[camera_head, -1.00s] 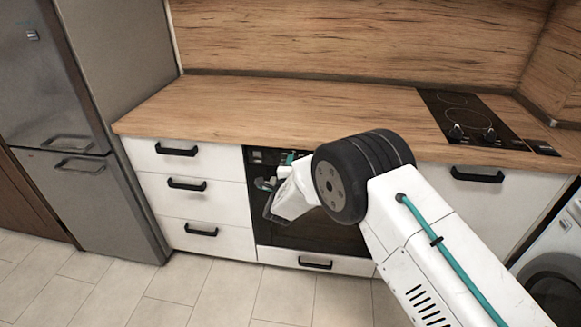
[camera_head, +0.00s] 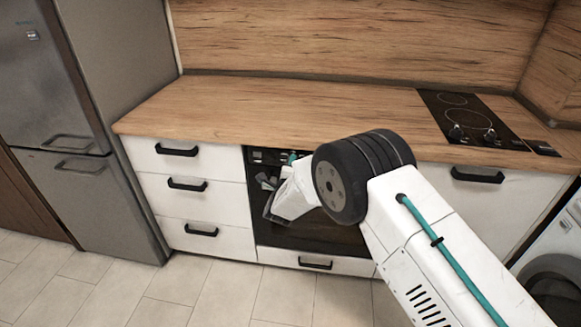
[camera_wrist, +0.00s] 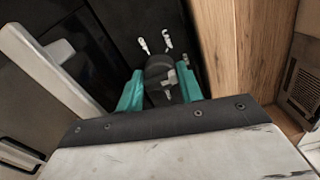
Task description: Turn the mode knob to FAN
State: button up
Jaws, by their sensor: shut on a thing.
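The mode knob (camera_wrist: 158,68) is a dark round knob on the black oven front, seen in the wrist view. My gripper (camera_wrist: 160,90) has its teal fingers on either side of it and is shut on it. A pale mark or pointer shows on the knob. Two white marks (camera_wrist: 153,42) lie on the black panel just beyond it; I cannot read them. In the head view, the oven (camera_head: 318,232) sits under the counter, and my wrist hides most of its control panel and the knob.
The wooden countertop (camera_head: 230,105) runs above the oven; its edge is close beside my gripper in the wrist view (camera_wrist: 232,50). White drawers (camera_head: 190,160) with black handles stand left of the oven. A cooktop (camera_head: 465,115) is at the right. The floor in front is clear.

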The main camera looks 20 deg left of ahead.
jog(key=o, duration=1)
jog(key=shift+s, duration=0.1)
jog(key=v, duration=0.7)
jog(key=shift+s+d, duration=0.1)
jog(key=shift+s, duration=0.25)
